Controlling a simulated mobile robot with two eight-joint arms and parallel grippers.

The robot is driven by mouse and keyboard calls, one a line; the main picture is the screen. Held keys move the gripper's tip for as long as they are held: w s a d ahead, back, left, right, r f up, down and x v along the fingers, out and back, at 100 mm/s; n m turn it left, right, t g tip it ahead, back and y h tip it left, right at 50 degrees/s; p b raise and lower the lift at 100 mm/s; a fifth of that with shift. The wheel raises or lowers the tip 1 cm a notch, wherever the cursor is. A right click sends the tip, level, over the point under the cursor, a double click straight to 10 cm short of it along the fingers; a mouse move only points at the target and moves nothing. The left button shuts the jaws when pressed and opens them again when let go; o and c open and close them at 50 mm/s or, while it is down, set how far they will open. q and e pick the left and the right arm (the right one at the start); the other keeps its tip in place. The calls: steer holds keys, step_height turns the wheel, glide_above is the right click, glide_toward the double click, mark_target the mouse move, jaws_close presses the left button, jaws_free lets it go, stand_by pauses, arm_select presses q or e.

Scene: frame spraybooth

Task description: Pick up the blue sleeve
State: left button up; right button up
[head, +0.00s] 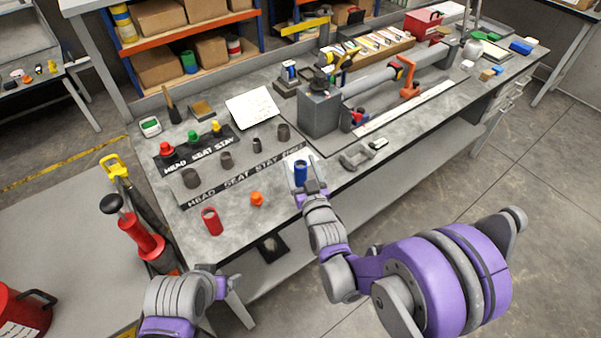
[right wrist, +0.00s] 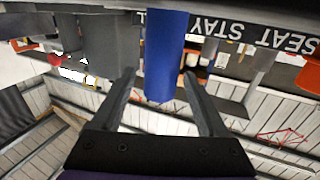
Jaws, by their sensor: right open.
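The blue sleeve (head: 300,172) stands upright near the front edge of the grey workbench (head: 240,225). My right gripper (head: 304,182) is at the sleeve, its fingers open. In the right wrist view the blue sleeve (right wrist: 166,52) shows between the two spread fingers of the right gripper (right wrist: 160,80), with gaps on both sides. Its lower part in the head view is partly hidden by the gripper. My left gripper (head: 226,284) is low at the bottom left, off the bench and away from the sleeve; its jaw opening is unclear.
A grey bracket (head: 356,156) lies to the right. Bare bench lies around the orange part.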

steer(key=shift+c, duration=0.6)
jaws_close()
steer(key=shift+r, duration=0.1)
